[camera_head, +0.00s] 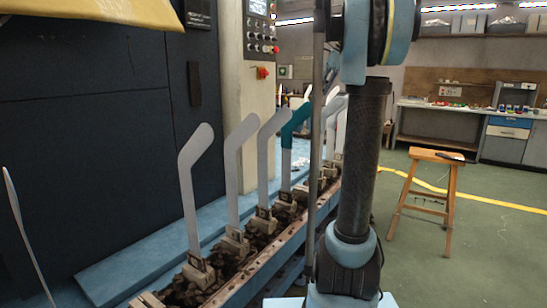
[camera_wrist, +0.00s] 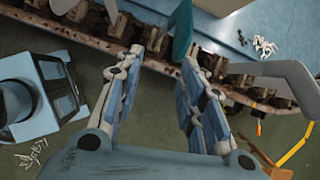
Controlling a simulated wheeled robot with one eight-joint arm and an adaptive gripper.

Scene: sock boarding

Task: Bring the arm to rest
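A teal sock (camera_head: 292,124) covers the top of one upright leg-shaped board in the row, in the head view. It also shows in the wrist view (camera_wrist: 182,30), beyond my fingertips. Bare pale boards (camera_head: 193,180) stand in front of it and behind it along the line. My gripper (camera_wrist: 160,58) is open, with its two fingers apart and nothing held between them. It hangs over the green floor beside the rail, apart from the sock. In the head view my gripper cannot be made out.
The boards stand on a dark chain conveyor with a rail (camera_head: 262,258) along its side. A dark machine (camera_head: 90,130) with a yellow hood (camera_head: 100,10) is at left. A wooden stool (camera_head: 437,158) stands at right. The green floor (camera_head: 480,240) around it is mostly clear.

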